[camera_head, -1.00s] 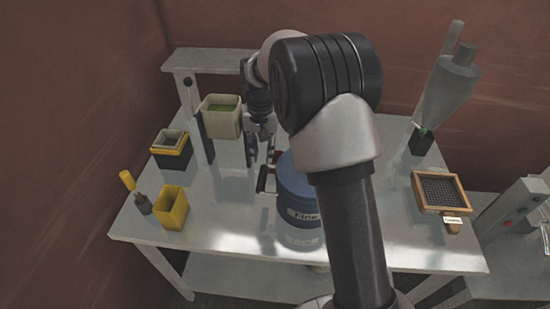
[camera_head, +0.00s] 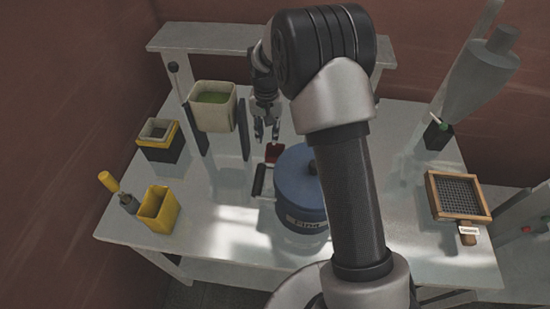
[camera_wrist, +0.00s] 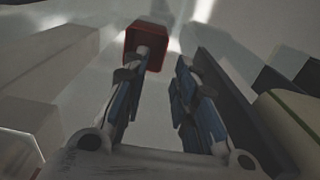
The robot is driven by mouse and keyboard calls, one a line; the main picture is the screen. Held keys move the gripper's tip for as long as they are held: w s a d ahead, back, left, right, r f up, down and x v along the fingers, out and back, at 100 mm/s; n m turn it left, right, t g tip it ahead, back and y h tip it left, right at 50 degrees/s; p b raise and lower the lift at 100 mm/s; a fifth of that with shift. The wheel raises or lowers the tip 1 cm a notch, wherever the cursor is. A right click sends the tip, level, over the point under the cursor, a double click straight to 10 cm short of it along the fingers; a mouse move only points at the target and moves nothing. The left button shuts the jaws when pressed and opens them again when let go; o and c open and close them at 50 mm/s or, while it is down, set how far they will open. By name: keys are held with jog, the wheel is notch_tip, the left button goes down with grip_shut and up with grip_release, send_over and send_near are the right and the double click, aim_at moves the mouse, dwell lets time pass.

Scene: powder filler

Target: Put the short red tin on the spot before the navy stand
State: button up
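The red tin (camera_head: 274,153) stands on the table just left of the blue drum. In the wrist view the red tin (camera_wrist: 146,62) looks square, near the tip of the left finger and not between the fingers. My gripper (camera_head: 267,138) points down just behind the red tin in the head view. In the wrist view my gripper (camera_wrist: 163,72) is open and nothing shows between its fingers. The navy stand (camera_head: 244,129) has upright posts beside a cream bin (camera_head: 212,112) with green contents. It also shows at the right in the wrist view (camera_wrist: 232,92).
Yellow containers (camera_head: 158,209) are at left. A wood-framed sieve (camera_head: 457,194) lies at right.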

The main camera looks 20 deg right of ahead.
aim_at(266, 153)
jog(key=shift+w+a+f+b, duration=0.1)
jog(key=shift+f+b, duration=0.2)
jog(key=shift+f, duration=1.45)
jog(key=shift+w+a+f+b, duration=0.1)
jog(key=shift+f+b, duration=0.25)
jog(key=shift+f, duration=1.4)
jog(key=shift+w+a+f+b, duration=0.1)
jog(key=shift+f+b, duration=0.2)
jog(key=shift+f, duration=1.45)
jog(key=shift+r, duration=0.1)
grip_shut()
